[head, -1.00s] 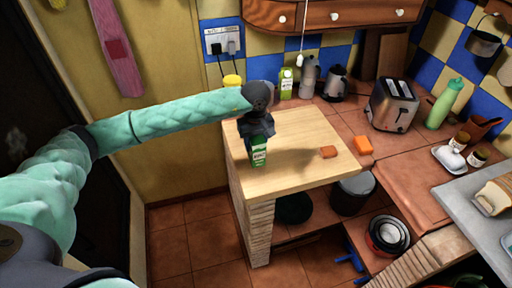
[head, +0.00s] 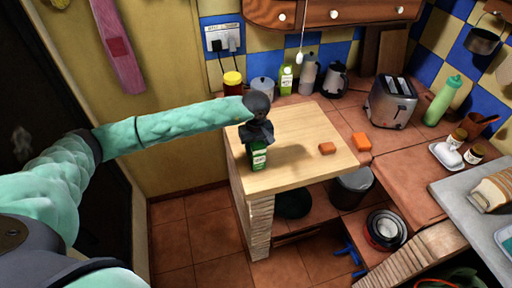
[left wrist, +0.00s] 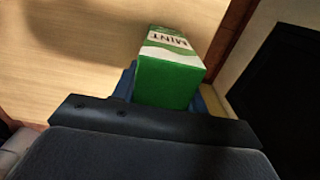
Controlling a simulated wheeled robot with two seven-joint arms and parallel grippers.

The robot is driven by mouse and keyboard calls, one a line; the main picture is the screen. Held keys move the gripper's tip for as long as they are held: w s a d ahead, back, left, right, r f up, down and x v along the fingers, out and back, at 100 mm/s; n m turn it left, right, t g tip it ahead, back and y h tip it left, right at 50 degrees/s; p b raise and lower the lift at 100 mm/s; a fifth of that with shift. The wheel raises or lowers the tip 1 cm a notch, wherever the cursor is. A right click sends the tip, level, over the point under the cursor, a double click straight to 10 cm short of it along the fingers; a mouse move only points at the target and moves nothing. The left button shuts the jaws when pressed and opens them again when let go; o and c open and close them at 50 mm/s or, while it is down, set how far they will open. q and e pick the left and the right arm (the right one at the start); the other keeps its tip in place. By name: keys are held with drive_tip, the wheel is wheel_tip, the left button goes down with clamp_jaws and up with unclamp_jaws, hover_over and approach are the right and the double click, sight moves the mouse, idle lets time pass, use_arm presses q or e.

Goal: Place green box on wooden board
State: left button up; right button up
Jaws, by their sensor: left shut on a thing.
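The green box (head: 259,158), with a white band and the word MINT, is upright at the left part of the wooden board (head: 300,170). My left gripper (head: 258,142) is shut on the box from above. In the left wrist view the green box (left wrist: 172,75) shows between the fingers, over pale wood (left wrist: 70,50). I cannot tell whether its base touches the board. The gripper hides the box's upper part in the head view. My right gripper is not in view.
A toaster (head: 392,101), a green bottle (head: 443,102) and jars stand on the tiled counter. The board's middle and front are clear.

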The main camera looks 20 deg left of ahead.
use_arm(q)
drive_tip(key=o, duration=1)
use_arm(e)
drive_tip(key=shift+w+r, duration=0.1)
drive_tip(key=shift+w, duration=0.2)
use_arm(q)
drive_tip(key=shift+r, duration=0.1)
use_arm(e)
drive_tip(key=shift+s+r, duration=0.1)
use_arm(q)
drive_tip(key=shift+r, duration=0.1)
drive_tip(key=shift+w+r+b, duration=0.1)
drive_tip(key=shift+r+b, duration=0.25)
drive_tip(key=shift+r, duration=0.3)
wheel_tip(320, 180, up, 2)
drive_tip(key=shift+r+b, duration=0.1)
drive_tip(key=shift+b, duration=0.45)
wheel_tip(320, 180, up, 6)
drive_tip(key=shift+r+b, duration=0.2)
drive_tip(key=shift+b, duration=1.05)
drive_tip(key=shift+r, duration=0.95)
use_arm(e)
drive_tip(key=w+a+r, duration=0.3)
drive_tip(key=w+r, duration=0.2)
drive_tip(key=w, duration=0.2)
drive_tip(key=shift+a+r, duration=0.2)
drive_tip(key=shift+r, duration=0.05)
